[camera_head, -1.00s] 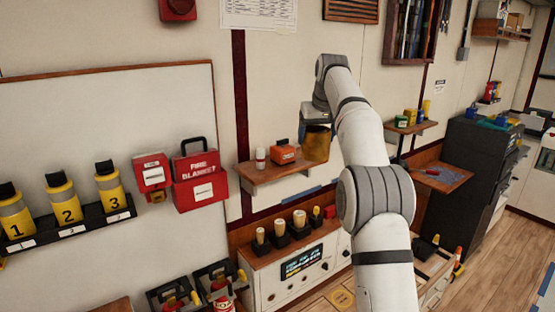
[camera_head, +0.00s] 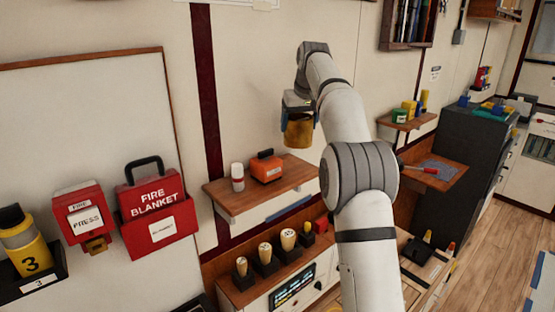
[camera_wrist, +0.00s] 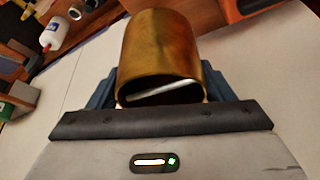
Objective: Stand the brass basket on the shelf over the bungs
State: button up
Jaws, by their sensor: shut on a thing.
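The brass basket (camera_head: 298,134) hangs below my gripper (camera_head: 299,118), which is shut on it with blue fingers at its sides. It is in the air above and in front of the right part of the wooden wall shelf (camera_head: 232,198). In the wrist view the brass basket (camera_wrist: 160,50) is a hollow brass cylinder with a pale bar across its opening. The bungs (camera_head: 265,252) are pale tapered pegs in black holders on the cabinet below the shelf. The shelf's right end is partly hidden by my arm.
A white bottle with a red label (camera_head: 238,178) and an orange box (camera_head: 266,168) stand on the shelf. Bare shelf shows right of the orange box. A red fire blanket case (camera_head: 157,210) is on the wall to the left. Another shelf with small containers (camera_head: 405,122) is to the right.

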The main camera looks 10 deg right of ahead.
aim_at(295, 147)
jog(key=f, duration=0.1)
jog(key=a+f, duration=0.1)
jog(key=f, duration=0.1)
jog(key=shift+s+f, duration=0.1)
jog(key=shift+s+a+f, duration=0.1)
jog(key=shift+f, duration=2.05)
jog(key=o, duration=1.3)
jog(key=shift+c, duration=0.2)
